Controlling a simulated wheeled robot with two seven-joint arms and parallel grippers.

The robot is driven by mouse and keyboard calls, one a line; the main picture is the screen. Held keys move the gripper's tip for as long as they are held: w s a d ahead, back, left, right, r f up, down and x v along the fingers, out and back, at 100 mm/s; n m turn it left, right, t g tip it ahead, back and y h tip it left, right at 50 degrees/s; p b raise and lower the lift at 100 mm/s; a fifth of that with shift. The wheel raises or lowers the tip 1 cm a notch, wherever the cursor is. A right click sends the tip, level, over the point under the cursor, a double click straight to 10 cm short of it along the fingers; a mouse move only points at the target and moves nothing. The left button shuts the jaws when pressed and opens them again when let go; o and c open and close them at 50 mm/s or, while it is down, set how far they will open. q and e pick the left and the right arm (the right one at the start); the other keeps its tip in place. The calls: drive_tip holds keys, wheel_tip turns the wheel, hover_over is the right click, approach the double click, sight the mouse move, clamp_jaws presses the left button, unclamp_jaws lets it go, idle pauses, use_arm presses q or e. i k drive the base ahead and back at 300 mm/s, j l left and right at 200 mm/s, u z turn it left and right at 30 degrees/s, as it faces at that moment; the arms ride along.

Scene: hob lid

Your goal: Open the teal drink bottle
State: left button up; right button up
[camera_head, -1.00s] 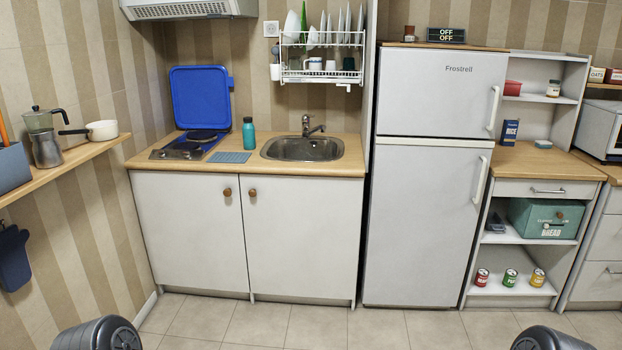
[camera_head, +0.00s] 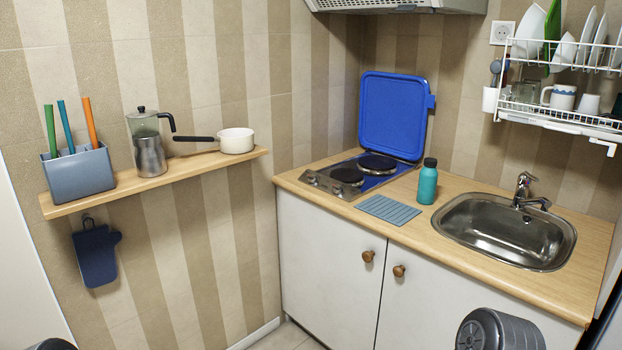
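The teal drink bottle (camera_head: 427,183) stands upright on the wooden counter (camera_head: 450,265), between the hob and the sink. Its dark cap (camera_head: 430,162) is on top. No gripper is near it. Dark rounded parts of my own arms show at the bottom edge, but neither gripper's fingers are in the picture.
The hob (camera_head: 347,176) has its blue lid (camera_head: 392,115) raised behind it. A blue-grey ribbed mat (camera_head: 388,210) lies in front of the bottle, and the sink (camera_head: 505,232) is to its right. A wall shelf (camera_head: 190,168) juts out at left, holding a moka pot (camera_head: 149,150) and a small pan (camera_head: 236,140).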

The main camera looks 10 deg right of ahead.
sight(429, 176)
drive_tip(key=i+l+u, duration=0.1)
drive_tip(key=l+u, duration=0.25)
drive_tip(key=l, duration=0.45)
drive_tip(key=l+u, duration=0.35)
drive_tip(key=l, duration=0.45)
